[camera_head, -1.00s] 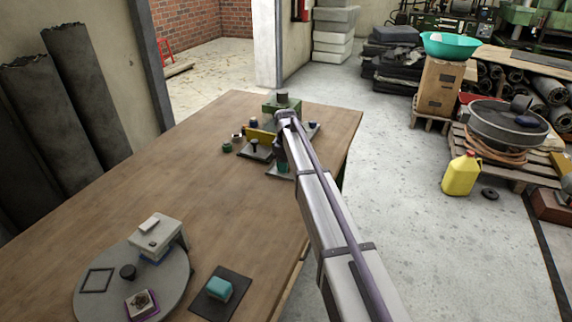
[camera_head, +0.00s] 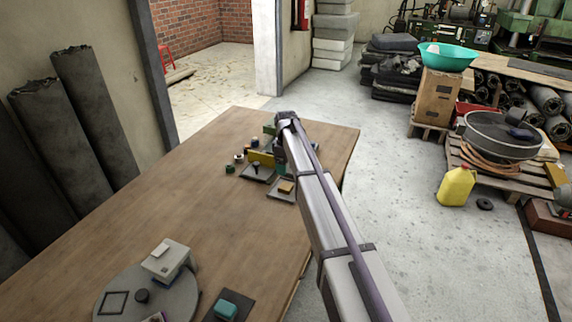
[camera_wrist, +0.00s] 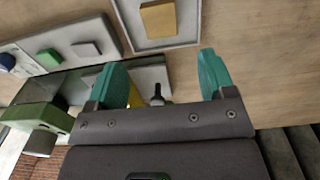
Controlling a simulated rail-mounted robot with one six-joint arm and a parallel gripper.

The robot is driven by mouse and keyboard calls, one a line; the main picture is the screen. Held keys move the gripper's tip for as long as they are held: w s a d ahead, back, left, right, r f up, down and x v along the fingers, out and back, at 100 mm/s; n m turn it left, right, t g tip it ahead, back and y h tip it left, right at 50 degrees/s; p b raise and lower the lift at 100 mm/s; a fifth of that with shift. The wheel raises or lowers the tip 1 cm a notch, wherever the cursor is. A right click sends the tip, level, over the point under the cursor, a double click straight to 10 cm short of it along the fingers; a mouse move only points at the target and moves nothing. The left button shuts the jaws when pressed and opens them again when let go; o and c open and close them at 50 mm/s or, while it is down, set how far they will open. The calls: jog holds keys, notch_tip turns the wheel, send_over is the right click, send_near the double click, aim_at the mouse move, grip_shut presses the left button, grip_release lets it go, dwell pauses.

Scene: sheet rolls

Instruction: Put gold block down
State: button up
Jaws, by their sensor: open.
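The gold block (camera_wrist: 158,18) lies on a square, light-bordered pad (camera_wrist: 160,44) at the top of the wrist view.
A black-knobbed plate (camera_head: 257,173), a yellow block (camera_head: 261,158) and several small round pieces stand close by. The wrist view shows a tray with a green piece (camera_wrist: 47,58) and a green fixture (camera_wrist: 38,117). The middle of the wooden table (camera_head: 190,190) is clear.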

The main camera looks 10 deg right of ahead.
jog(key=s+r+m+p, duration=0.2)
jog(key=s+m, duration=0.9)
jog(key=s, duration=2.9)
jog(key=shift+r, duration=0.75)
jog(key=shift+c, duration=0.3)
